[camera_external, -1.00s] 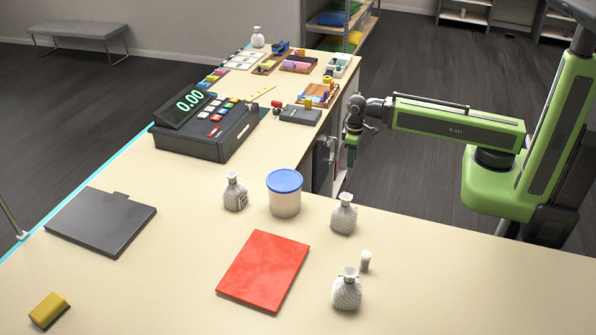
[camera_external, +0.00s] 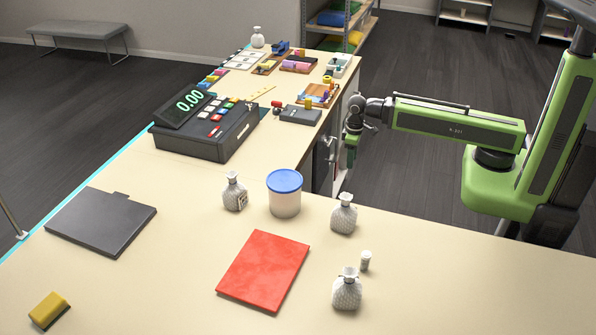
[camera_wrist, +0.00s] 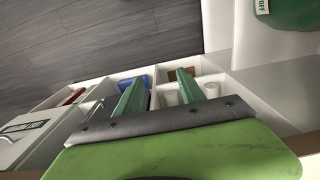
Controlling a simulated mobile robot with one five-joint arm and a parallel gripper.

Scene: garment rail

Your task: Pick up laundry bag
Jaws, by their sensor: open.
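Several small grey-white tied bags, which look like the laundry bags, stand upright on the counter in the external view. One (camera_external: 235,193) is left of the blue-lidded tub, one (camera_external: 343,214) is right of it, one (camera_external: 347,290) is near the front, and one (camera_external: 258,38) is at the far end. Which one is meant, I cannot tell. My gripper (camera_external: 350,157) points down beside the counter's inner edge, apart from all bags. In the wrist view my gripper (camera_wrist: 160,90) has its two green fingers apart, with nothing held between them.
The blue-lidded tub (camera_external: 285,195), red folder (camera_external: 264,270), small white bottle (camera_external: 365,261) and till (camera_external: 207,130) stand on the counter. In the wrist view, shelf compartments (camera_wrist: 97,90) lie beyond my fingers, and a dark green labelled thing (camera_wrist: 290,14) is at the upper right.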

